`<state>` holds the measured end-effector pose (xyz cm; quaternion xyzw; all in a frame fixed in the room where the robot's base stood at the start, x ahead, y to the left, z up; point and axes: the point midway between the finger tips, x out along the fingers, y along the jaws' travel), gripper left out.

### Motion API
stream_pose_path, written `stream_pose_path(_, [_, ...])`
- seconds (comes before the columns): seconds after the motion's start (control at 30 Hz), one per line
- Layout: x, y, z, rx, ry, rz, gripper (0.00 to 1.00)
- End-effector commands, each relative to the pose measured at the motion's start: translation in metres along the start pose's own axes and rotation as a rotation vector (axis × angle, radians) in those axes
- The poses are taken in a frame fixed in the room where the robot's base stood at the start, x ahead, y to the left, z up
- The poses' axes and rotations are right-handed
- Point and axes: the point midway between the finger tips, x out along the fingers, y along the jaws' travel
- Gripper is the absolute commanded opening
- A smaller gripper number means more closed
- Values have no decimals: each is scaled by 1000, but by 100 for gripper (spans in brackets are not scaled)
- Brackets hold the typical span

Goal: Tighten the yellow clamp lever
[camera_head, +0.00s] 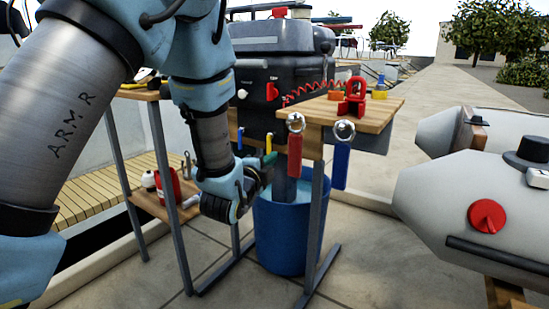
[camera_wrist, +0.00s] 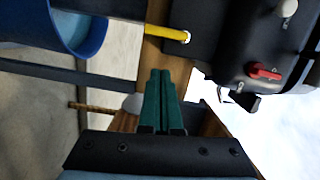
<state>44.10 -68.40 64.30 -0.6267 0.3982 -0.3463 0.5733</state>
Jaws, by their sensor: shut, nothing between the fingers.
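In the head view my gripper (camera_head: 264,174) is low beside the bench, just below the lever.
A blue bucket (camera_head: 282,235) stands under the motor, close to my gripper. Red (camera_head: 295,157) and blue (camera_head: 341,166) handles hang from the wooden bench top (camera_head: 383,105). Metal bench legs (camera_head: 316,220) stand nearby.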

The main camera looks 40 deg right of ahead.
Motion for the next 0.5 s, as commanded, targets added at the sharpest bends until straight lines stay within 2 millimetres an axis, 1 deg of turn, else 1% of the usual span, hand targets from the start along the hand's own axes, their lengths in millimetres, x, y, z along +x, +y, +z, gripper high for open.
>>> stream_pose_path(0.03, [-8, -2, -1, 0, 0, 2, 0])
stream_pose_path(0.3, [-54, -3, -1, -1, 1, 2, 0])
stream_pose_path(0.4, [-68, -3, -1, -1, 1, 1, 0])
stream_pose_path(0.5, [-76, -3, -1, -1, 1, 0, 0])
